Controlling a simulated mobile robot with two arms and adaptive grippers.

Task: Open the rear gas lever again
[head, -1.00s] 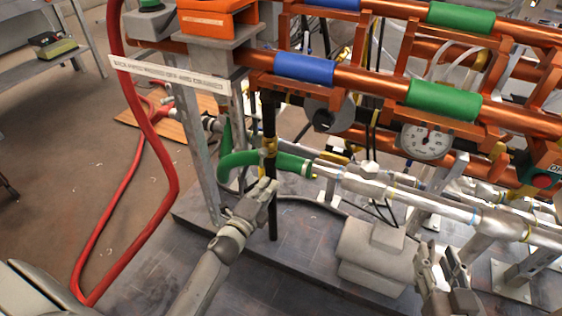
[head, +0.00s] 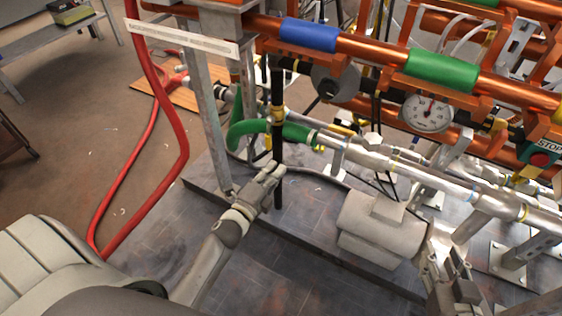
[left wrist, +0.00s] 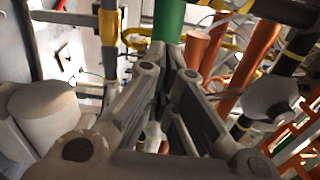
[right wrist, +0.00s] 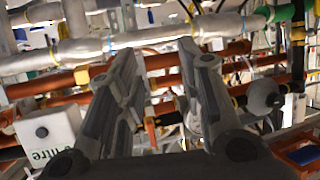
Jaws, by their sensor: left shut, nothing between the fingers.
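I cannot pick out the rear gas lever with certainty. A black vertical pipe (head: 277,92) with a yellow fitting (head: 278,113) stands beside a bent green pipe (head: 243,130). My left gripper (head: 274,174) is shut and empty, low beside the black pipe and below the green one; whether it touches the pipe is unclear. In the left wrist view its fingers (left wrist: 167,62) point toward a green pipe (left wrist: 169,18), with a yellow-banded pipe (left wrist: 109,28) to the left. My right gripper (head: 447,264) is open and empty at the lower right; its spread fingers show in the right wrist view (right wrist: 158,55).
Copper pipes with blue (head: 309,36) and green (head: 440,69) sleeves cross above, with a round gauge (head: 427,113). A grey motor-like housing (head: 378,226) sits on the base plate between the grippers. A red hose (head: 176,125) hangs at the left; open floor lies beyond it.

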